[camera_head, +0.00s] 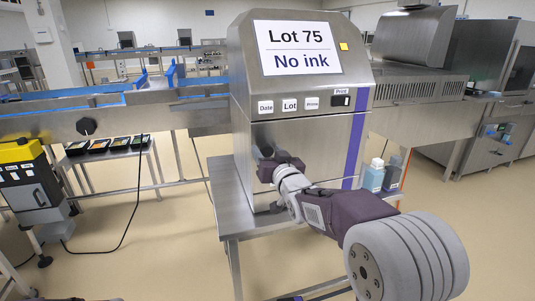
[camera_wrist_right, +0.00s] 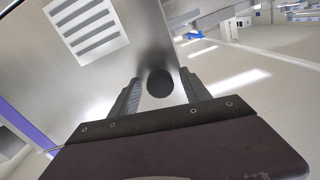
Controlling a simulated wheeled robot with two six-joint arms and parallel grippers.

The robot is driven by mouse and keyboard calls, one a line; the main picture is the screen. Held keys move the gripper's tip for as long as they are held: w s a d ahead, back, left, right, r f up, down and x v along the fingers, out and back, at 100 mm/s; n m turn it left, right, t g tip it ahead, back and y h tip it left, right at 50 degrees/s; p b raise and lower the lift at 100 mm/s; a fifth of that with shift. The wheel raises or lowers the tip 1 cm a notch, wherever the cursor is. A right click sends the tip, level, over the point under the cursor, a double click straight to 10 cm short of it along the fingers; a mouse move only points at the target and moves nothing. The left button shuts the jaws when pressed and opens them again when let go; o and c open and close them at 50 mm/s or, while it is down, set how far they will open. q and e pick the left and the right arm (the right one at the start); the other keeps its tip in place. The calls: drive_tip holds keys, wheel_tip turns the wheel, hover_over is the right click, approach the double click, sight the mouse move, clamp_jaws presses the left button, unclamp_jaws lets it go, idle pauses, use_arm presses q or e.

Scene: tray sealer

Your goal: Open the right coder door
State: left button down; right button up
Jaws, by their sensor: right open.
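The right coder (camera_head: 240,95) is a steel cabinet on a steel stand, with a sign reading "Lot 75 No ink" on its sloped top. Its door (camera_head: 325,140) is the plain lower front panel and looks shut. My right gripper (camera_head: 264,160) is at the left part of this door and hides what is behind it. In the right wrist view, a dark round knob (camera_wrist_right: 159,83) on the steel face lies between the two open fingers of my right gripper (camera_wrist_right: 160,90). Whether the fingers touch it I cannot tell. My left gripper is not in view.
Labelled buttons and a Print switch (camera_head: 341,99) sit above the door. Two bottles, one blue (camera_head: 374,177) and one dark (camera_head: 392,174), stand at the stand's right side. A yellow-and-black unit (camera_head: 30,180) stands at far left. A conveyor (camera_head: 110,112) runs behind. Floor left of the stand is open.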

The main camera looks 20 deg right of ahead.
drive_tip(key=shift+w, duration=0.1)
clamp_jaws()
idle(1.4)
